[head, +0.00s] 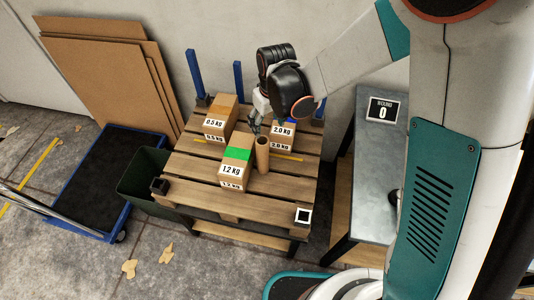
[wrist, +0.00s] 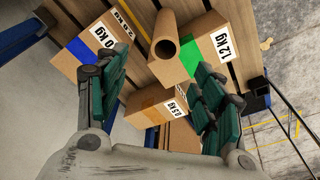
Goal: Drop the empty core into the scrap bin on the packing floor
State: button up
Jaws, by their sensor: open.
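The empty core (head: 262,156), a brown cardboard tube, stands upright on the wooden pallet (head: 245,209), beside the green-taped box. It also shows in the wrist view (wrist: 165,38), its open end facing the camera. My gripper (head: 256,120) is above the pallet, just behind and above the core. In the wrist view my gripper (wrist: 160,72) has its fingers spread with nothing between them, and the core lies beyond the fingertips. A dark green bin (head: 135,190), likely the scrap bin, stands on the floor at the pallet's left. Its inside is mostly dark.
Boxes marked 1.2 KG (head: 235,160), 0.5 KG (head: 219,117) and 2.0 KG (head: 283,135) stand close around the core. Blue posts (head: 194,73) rise behind the pallet. A blue cart (head: 104,175) and cardboard sheets (head: 105,75) are left; a grey table (head: 376,170) is right.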

aim_at(263, 141)
jog(key=f+b, duration=0.1)
jog(key=f, duration=0.4)
jog(key=a+f+b, duration=0.1)
jog(key=f, duration=0.2)
jog(key=shift+w+f+b, duration=0.15)
jog(key=shift+w+b, duration=0.15)
jog(key=shift+w, duration=0.1)
jog(key=shift+a+f+b, duration=0.2)
jog(key=shift+f+b, duration=0.45)
jog(key=shift+f, duration=0.7)
jog(key=shift+a+f+b, duration=0.2)
jog(key=shift+f+b, duration=0.45)
jog(key=shift+f, duration=0.65)
jog(key=shift+r, duration=0.1)
jog(key=shift+c, duration=0.6)
jog(key=c, duration=1.1)
jog(key=shift+r, duration=0.1)
